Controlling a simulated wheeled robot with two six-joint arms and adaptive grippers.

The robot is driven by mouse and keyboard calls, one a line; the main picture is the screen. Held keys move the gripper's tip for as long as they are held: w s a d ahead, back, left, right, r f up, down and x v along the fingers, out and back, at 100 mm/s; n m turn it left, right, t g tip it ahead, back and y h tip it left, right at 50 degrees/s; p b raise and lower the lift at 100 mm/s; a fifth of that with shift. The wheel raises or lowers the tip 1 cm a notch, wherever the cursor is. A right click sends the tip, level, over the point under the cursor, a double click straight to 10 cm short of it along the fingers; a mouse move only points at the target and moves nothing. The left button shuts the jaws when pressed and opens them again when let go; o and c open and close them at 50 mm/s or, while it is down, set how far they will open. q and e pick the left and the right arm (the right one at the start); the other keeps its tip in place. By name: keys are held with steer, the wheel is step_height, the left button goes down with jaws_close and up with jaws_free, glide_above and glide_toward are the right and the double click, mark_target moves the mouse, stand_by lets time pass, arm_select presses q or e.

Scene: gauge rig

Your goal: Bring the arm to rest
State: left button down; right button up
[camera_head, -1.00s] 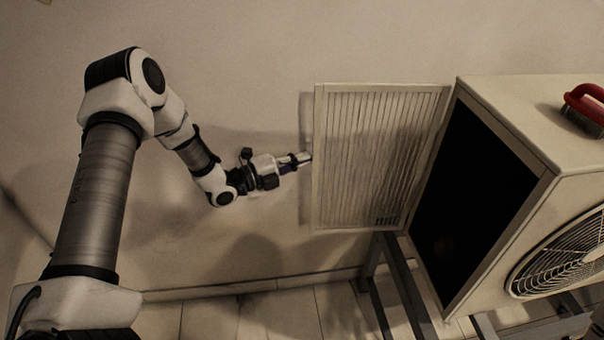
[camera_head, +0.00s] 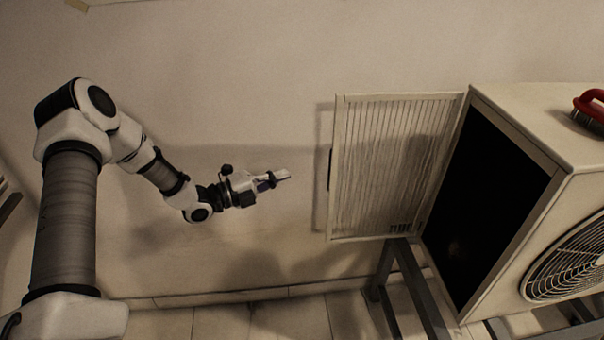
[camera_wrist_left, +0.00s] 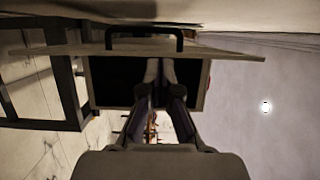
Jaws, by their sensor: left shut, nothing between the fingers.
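My left arm comes in from the left in the head view. Its gripper (camera_head: 284,175) is shut and empty, pointing right. A clear gap separates its fingertips from the free edge of the louvered panel (camera_head: 390,170). The panel stands swung open from the side of the white box unit (camera_head: 545,125). A dark handle (camera_head: 330,169) shows at its free edge. In the left wrist view, the closed fingers (camera_wrist_left: 160,70) point towards the panel's edge (camera_wrist_left: 215,50) and the black handle (camera_wrist_left: 145,32). My right gripper is not in view.
The unit's dark opening (camera_head: 485,200) faces the open panel. A grey metal stand (camera_head: 415,285) is below. Bare wall (camera_head: 250,80) lies behind my arm.

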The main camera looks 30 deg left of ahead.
arm_select(q)
steer(key=s+d+f+n+g+y+p, duration=0.1)
steer(key=s+d+f+n+g+p, duration=0.2)
steer(key=s+d+f, duration=0.5)
steer(key=s+d+f+n+g+y+p, duration=0.1)
steer(key=s+d+f+n+g, duration=0.1)
steer(key=s+d+f+g, duration=0.65)
steer(key=s+a+f+n+g+y, duration=0.1)
steer(key=s+n+y, duration=0.3)
steer(key=s+n, duration=0.4)
steer(key=s+a+f+n+g+y, duration=0.2)
steer(key=s+n+y, duration=0.1)
steer(key=s+n, duration=0.6)
steer(key=n, duration=0.3)
steer(key=shift+a+f+y+p, duration=0.2)
steer(key=shift+f+y+p, duration=0.1)
steer(key=shift+y, duration=0.1)
